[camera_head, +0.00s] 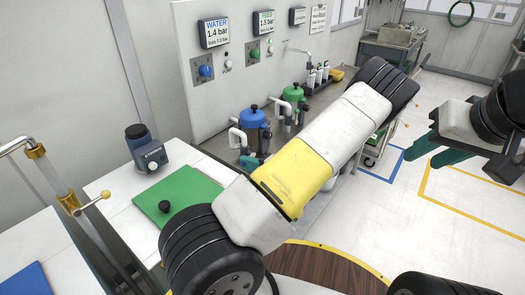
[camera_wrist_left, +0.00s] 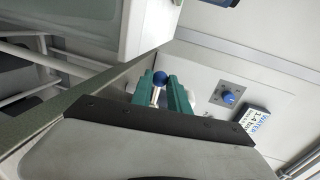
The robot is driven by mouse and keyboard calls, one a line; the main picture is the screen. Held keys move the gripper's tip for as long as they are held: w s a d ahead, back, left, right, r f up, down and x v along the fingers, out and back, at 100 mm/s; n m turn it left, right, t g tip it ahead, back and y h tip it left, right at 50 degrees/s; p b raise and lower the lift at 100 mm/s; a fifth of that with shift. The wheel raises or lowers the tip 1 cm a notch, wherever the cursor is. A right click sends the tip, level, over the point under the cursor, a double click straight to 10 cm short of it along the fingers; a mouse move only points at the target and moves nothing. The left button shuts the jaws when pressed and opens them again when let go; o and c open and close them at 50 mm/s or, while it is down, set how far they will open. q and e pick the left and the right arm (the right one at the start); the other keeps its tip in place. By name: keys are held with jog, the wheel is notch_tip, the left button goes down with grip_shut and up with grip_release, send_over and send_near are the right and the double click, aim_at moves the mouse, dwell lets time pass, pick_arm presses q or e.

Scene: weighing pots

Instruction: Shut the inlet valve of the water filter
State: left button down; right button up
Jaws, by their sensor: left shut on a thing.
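The blue water filter (camera_head: 254,128) stands below the wall panel in the head view, with white pipes on its left. My left gripper (camera_head: 250,160) is low beside this filter, partly hidden behind my own arm. In the left wrist view my left gripper (camera_wrist_left: 161,88) is shut on a valve handle with a blue ball end (camera_wrist_left: 160,77). The ball sits at the fingertips. The valve body is mostly hidden by the gripper, so I cannot tell its angle. My right gripper (camera_head: 419,155) is at the right, with its teal fingers apart and empty.
The green feed filter (camera_head: 294,94) stands just right of the blue one. The wall panel has a blue knob (camera_head: 205,71) under the WATER sign (camera_head: 214,32). Open floor lies at the right.

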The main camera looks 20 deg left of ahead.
pick_arm(q)
jog(key=shift+f, duration=0.15)
jog(key=c, duration=1.3)
grip_release()
jog(key=shift+d, duration=0.1)
jog(key=v, duration=0.7)
jog(key=shift+s+d, duration=0.15)
jog(key=shift+d, duration=0.15)
jog(key=shift+r, duration=0.25)
